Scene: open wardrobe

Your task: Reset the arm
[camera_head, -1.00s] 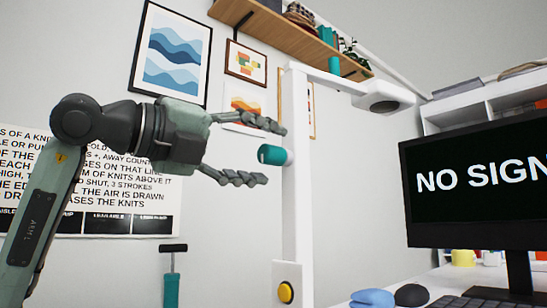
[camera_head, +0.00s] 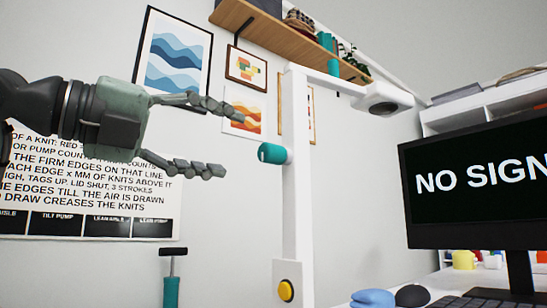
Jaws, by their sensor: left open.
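My left gripper (camera_head: 232,142) is at the left of the head view, its two fingers spread wide and pointing right. It is open, with nothing between the fingers. Its fingertips are left of a teal knob (camera_head: 270,153) on a white upright post (camera_head: 297,200), with a clear gap between them. The post carries an overhead arm with a dark round fitting (camera_head: 383,107) and a yellow button (camera_head: 286,291) near its lower end. My right gripper does not show.
A monitor (camera_head: 480,185) reading "NO SIGN" stands at the right on a white desk with blue, yellow and dark items. A wooden shelf (camera_head: 290,40) crosses the top. Framed pictures and a text poster (camera_head: 90,190) hang behind my arm. A teal pump (camera_head: 172,285) stands below.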

